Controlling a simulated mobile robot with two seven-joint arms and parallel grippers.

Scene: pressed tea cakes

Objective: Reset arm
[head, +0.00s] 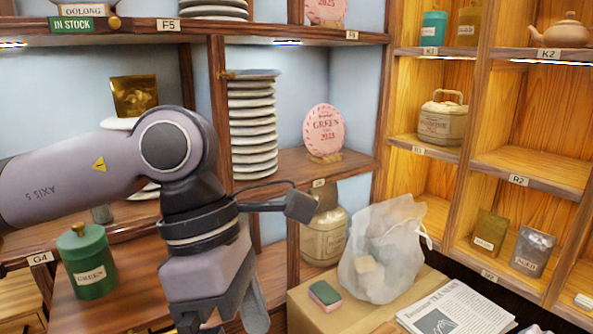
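My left arm comes in from the left and bends down in front of the shelves. My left gripper (222,322) points down at the bottom edge of the view, left of the cardboard box. Its two dark fingers stand apart, and I see nothing held between them. The lowest part of the gripper is at the picture's edge. My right arm and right gripper are not in view.
A green tea tin (92,262) stands on wood left of my gripper. Behind my arm are a stack of pale discs (253,130) and a pink round tea cake (324,130).

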